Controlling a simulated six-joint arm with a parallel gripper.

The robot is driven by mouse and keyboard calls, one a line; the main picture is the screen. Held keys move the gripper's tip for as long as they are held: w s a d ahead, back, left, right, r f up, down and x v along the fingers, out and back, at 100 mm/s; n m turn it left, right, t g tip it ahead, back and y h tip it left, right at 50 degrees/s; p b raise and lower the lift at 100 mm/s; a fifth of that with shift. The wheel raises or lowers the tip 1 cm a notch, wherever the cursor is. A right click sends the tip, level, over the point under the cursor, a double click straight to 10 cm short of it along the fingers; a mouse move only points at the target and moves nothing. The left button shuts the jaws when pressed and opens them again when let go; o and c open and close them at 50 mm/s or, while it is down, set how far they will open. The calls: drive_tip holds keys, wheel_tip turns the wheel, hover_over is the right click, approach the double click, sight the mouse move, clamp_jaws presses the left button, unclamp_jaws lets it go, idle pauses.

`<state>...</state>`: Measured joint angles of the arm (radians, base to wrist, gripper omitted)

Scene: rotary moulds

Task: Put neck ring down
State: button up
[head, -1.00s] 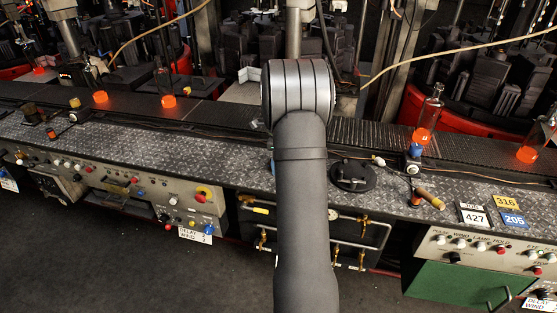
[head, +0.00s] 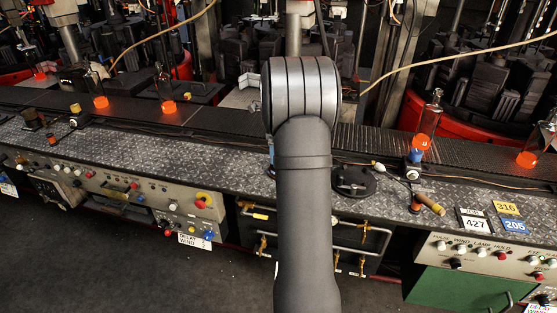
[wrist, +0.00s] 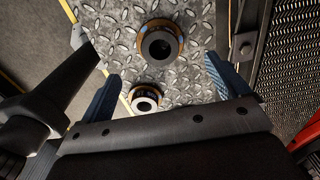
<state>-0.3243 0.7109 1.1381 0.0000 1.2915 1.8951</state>
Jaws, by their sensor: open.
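Two round ring-shaped pieces rest on the diamond-plate deck in the wrist view. The larger-looking ring (wrist: 177,48) has a dark outer body, a pale inner band and a black centre. The smaller-looking ring (wrist: 145,92) lies lower in the picture, close to my gripper body. I cannot tell which of them is the neck ring. My gripper (wrist: 160,67) is open, its two blue fingers wide apart, with deck and rings in view between them. Neither finger visibly touches a ring. In the head view my arm hides the gripper and both rings.
The deck (head: 235,170) is a narrow strip. A perforated guard (wrist: 283,60) runs along its right side in the wrist view. The conveyor (head: 225,115) carries glowing orange glass behind the deck. A black round disc (head: 353,182) and a wooden-handled tool (head: 430,204) lie right of my arm.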

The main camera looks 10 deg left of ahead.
wheel_tip(320, 180, up, 4)
drive_tip(key=shift+r, duration=0.15)
idle(0.3)
wheel_tip(320, 180, down, 12)
drive_tip(key=shift+r, duration=1.5)
